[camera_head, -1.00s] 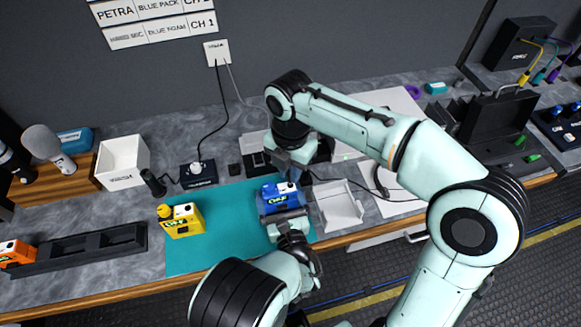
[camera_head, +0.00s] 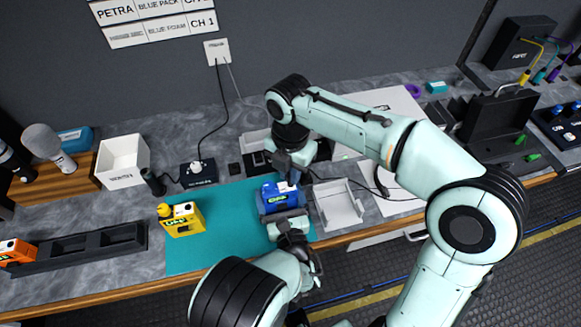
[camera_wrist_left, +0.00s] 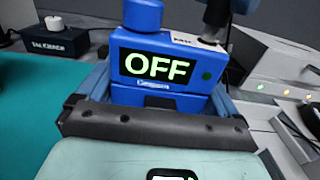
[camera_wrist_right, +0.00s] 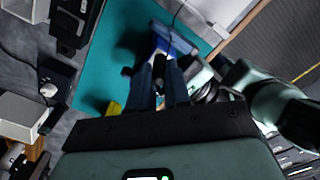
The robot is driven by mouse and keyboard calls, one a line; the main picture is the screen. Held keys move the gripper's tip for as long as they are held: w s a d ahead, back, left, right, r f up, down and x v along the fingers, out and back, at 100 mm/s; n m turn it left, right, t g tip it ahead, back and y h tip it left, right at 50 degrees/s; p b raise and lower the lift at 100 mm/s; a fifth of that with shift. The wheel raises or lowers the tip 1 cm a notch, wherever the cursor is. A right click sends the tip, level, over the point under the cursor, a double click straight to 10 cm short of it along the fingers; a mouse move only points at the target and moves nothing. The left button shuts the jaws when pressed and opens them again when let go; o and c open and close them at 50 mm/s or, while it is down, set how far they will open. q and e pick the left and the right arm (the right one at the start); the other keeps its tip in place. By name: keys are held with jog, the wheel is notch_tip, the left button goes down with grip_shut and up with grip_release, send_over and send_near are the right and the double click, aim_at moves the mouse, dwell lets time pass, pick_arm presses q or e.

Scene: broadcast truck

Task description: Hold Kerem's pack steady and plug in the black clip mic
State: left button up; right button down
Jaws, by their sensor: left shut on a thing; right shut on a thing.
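The blue pack (camera_head: 283,198) stands upright on the teal mat (camera_head: 228,243). My left gripper (camera_head: 284,210) is shut on it from the front. In the left wrist view the pack (camera_wrist_left: 160,70) shows a screen reading OFF, with a blue knob (camera_wrist_left: 143,15) on top. My right gripper (camera_head: 290,177) is over the pack, shut on the black mic plug, which shows between its blue fingers in the right wrist view (camera_wrist_right: 158,68). In the left wrist view a dark plug tip (camera_wrist_left: 212,36) meets the pack's top right; I cannot tell whether it is seated.
A yellow pack (camera_head: 182,220) stands on the mat to the left. An open white tray (camera_head: 340,208) is just right of the mat. A white bin (camera_head: 123,162) and a black box (camera_head: 198,174) with a white knob are at the back left. A thin dark cable runs right from my right gripper.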

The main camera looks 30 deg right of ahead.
jog(key=shift+f, duration=0.65)
jog(key=c, duration=1)
grip_release()
notch_tip(320, 180, up, 12)
pick_arm(q)
jog(key=o, duration=0.8)
